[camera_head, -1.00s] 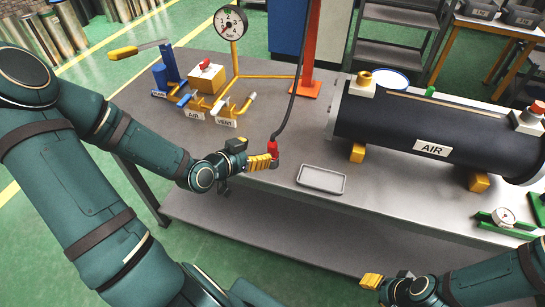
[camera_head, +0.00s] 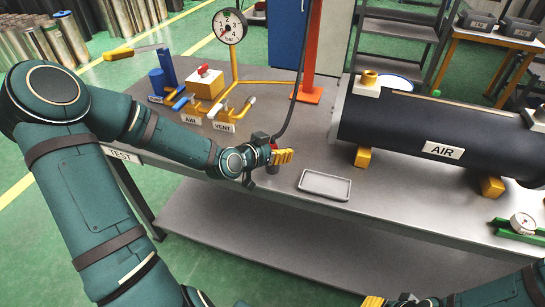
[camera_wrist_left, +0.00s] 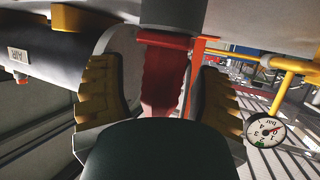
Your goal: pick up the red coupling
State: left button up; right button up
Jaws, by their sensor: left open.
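The red coupling (camera_head: 273,147) hangs at the lower end of a dark hose over the table's front part, mostly hidden by my left gripper in the head view. My left gripper (camera_head: 283,156) is at it, with yellow fingers. In the left wrist view the red coupling (camera_wrist_left: 163,80) lies between the two open fingers (camera_wrist_left: 160,95), with a gap visible on each side. A grey cylindrical end (camera_wrist_left: 170,15) adjoins it. My right gripper (camera_head: 373,301) only shows a yellow fingertip at the bottom edge; its opening is hidden.
A shallow grey tray (camera_head: 325,185) lies just right of the left gripper. A black AIR tank (camera_head: 410,125) on yellow blocks fills the right side. A gauge (camera_head: 230,26) and the AIR and VENT valves (camera_head: 222,112) stand behind. Bare table lies between.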

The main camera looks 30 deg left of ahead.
pick_arm(q)
jog(key=shift+w, duration=0.15)
grip_shut()
jog(key=shift+w+f, duration=0.1)
jog(key=shift+w, duration=0.05)
jog(key=shift+s, duration=0.2)
